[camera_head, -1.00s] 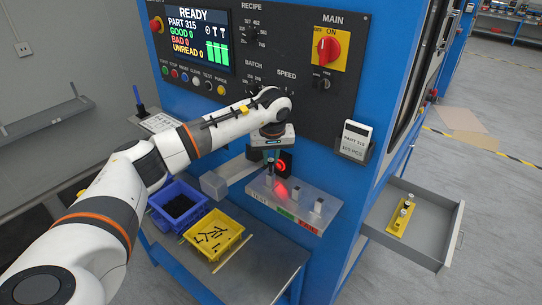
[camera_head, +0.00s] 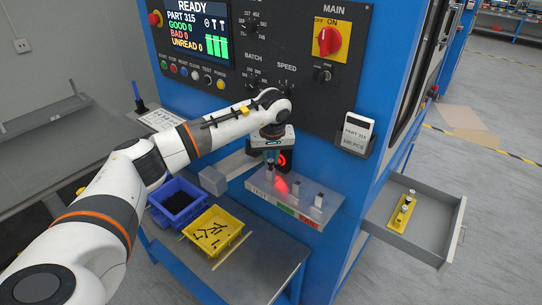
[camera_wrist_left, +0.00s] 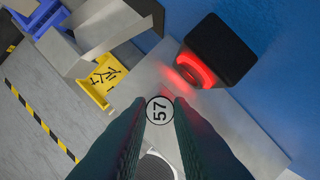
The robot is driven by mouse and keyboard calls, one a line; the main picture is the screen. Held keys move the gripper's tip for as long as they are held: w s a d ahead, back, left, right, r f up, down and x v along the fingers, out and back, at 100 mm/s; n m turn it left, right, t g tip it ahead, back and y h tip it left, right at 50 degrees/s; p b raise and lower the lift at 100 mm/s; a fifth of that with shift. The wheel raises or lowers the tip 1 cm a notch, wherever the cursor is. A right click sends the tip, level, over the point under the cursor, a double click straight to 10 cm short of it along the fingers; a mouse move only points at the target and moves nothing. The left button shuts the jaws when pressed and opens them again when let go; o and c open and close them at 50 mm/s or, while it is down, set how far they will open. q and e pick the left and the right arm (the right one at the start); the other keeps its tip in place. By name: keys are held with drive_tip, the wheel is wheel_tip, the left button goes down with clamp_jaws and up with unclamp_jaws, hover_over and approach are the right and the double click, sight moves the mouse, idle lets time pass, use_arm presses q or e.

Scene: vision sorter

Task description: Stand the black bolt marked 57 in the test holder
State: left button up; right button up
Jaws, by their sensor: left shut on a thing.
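My left gripper (camera_head: 271,160) is shut on the black bolt, whose round white head marked 57 (camera_wrist_left: 160,110) sits between the fingertips in the left wrist view. The gripper points down over the left end of the grey sorter shelf (camera_head: 312,218), by the part labelled TEST. The test holder is hidden under the fingers and bolt, so I cannot tell whether the bolt's lower end is inside it. My right gripper is out of view.
A black scanner with a glowing red ring (camera_wrist_left: 212,50) stands close beside the bolt. Two other holders (camera_head: 294,190) stand to the right on the shelf. A blue bin (camera_head: 180,215) and a yellow bin of black bolts (camera_head: 213,252) lie lower left. An open drawer (camera_head: 440,240) is at right.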

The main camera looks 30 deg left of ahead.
sight(271, 162)
use_arm(q)
drive_tip(key=shift+f+b, duration=0.3)
drive_tip(key=shift+f, duration=0.25)
drive_tip(key=o, duration=0.9)
drive_tip(key=shift+o, duration=0.8)
drive_tip(key=shift+o, duration=1.4)
drive_tip(key=shift+r, duration=0.1)
drive_tip(key=shift+r+p, duration=2.6)
drive_tip(key=shift+r, duration=1.35)
